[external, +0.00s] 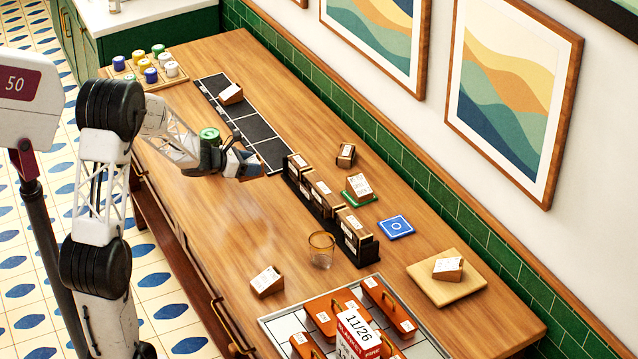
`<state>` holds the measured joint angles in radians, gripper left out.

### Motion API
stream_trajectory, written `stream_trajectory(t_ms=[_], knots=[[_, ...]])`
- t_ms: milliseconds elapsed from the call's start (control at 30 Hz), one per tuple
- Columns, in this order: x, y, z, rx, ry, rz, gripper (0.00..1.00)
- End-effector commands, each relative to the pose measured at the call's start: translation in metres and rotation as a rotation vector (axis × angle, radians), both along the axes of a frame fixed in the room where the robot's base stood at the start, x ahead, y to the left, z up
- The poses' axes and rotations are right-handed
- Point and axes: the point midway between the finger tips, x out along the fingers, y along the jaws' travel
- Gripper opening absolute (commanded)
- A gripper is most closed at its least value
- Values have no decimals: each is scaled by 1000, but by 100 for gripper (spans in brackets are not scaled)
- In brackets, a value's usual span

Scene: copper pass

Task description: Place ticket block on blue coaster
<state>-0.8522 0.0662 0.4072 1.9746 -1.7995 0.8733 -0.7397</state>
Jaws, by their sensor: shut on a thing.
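The blue coaster (396,227) lies flat on the wooden counter, right of the black rack, with nothing on it. My gripper (246,165) is above the counter near the lower end of the black strip, left of the rack and well away from the coaster. It is shut on a small brown wooden piece (252,174), apparently a ticket block, mostly hidden by the fingers. Other ticket blocks stand on the black strip (231,94), on the green coaster (359,186), behind it (346,154), on the front counter (267,282) and on a wooden board (448,268).
A black rack (366,253) of several blocks lies between my gripper and the blue coaster. A glass (321,250) stands beside it. A tray (430,348) with orange boxes is at the front. Cups fill a tray at the back left. The left counter is clear.

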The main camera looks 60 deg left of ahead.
Motion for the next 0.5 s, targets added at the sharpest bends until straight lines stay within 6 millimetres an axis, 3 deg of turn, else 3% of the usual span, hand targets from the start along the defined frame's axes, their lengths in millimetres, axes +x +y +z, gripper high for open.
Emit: stream_trajectory(t_ms=[267,500], knots=[[7,-3,1,1,-1,-17,31],[39,-20,4,1,0,-100,31]])
